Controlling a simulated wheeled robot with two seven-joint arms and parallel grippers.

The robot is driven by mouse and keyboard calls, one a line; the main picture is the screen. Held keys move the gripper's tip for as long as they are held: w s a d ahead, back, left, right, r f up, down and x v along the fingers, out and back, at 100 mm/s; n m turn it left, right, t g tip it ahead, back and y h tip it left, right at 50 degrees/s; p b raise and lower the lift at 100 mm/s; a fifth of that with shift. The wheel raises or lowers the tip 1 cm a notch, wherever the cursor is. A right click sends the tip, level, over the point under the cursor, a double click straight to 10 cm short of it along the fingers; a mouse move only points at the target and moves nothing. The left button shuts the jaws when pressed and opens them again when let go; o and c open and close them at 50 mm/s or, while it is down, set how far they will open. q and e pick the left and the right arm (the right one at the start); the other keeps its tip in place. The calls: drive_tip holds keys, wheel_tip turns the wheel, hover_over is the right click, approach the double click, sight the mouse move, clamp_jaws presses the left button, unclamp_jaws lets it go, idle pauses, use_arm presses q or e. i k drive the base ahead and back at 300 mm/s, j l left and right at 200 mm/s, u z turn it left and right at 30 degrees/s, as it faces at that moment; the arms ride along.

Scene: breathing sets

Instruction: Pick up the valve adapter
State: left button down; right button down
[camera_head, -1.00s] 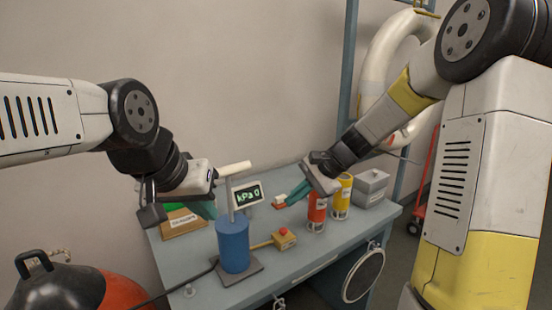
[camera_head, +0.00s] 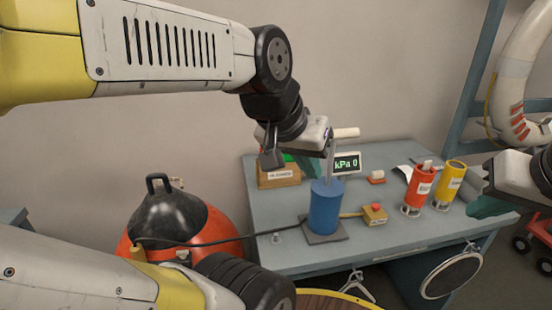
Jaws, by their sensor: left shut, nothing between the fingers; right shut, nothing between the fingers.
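I cannot tell for sure which thing is the valve adapter. A small wooden box (camera_head: 279,179) with an unreadable label and something green in it stands at the bench's back left. A small red and white item (camera_head: 376,177) lies to the right of the kPa display. My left gripper (camera_head: 326,165) is shut and empty above the bench, behind or beside the blue pump's rod, its fingertips partly hidden. My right gripper (camera_head: 486,206) is at the right edge, with teal fingers shut and empty, close to the yellow canister.
The grey-blue bench (camera_head: 300,258) carries a blue pump (camera_head: 325,208), a kPa 0 display (camera_head: 347,162), a yellow button box (camera_head: 374,214), a red canister (camera_head: 420,187) and a yellow canister (camera_head: 449,184). An orange and black tank (camera_head: 170,215) stands left of the bench.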

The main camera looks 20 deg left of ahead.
sight(138, 254)
drive_tip(key=u, duration=2.4)
drive_tip(key=l+u, duration=0.2)
drive_tip(key=u, duration=0.15)
drive_tip(key=l+u, duration=0.35)
drive_tip(key=k+j, duration=0.05)
drive_tip(key=j, duration=0.1)
